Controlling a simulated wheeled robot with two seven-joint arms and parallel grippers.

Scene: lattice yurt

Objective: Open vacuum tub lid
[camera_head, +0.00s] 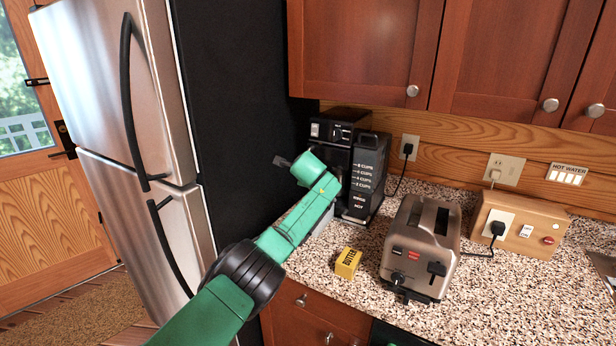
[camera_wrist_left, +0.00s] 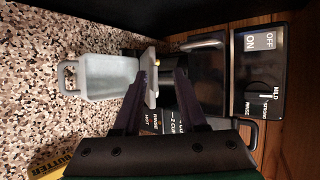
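The vacuum tub (camera_wrist_left: 100,75) is a pale translucent box with a loop handle at its left end in the left wrist view. Its lid (camera_wrist_left: 150,85) looks like a grey slab at the tub's right end, with a small yellow spot. In the head view my left arm hides most of the tub. My left gripper (camera_wrist_left: 163,72) has its two dark fingers spread, one on each side of the lid area; I cannot tell whether either touches it. My right gripper is not in view.
A black coffee maker (camera_head: 362,175) stands close beside the gripper. A yellow butter box (camera_head: 348,263) and a toaster (camera_head: 422,240) stand on the speckled counter (camera_head: 490,290). A tall fridge (camera_head: 120,90) is on the left and wooden cabinets (camera_head: 365,50) hang above.

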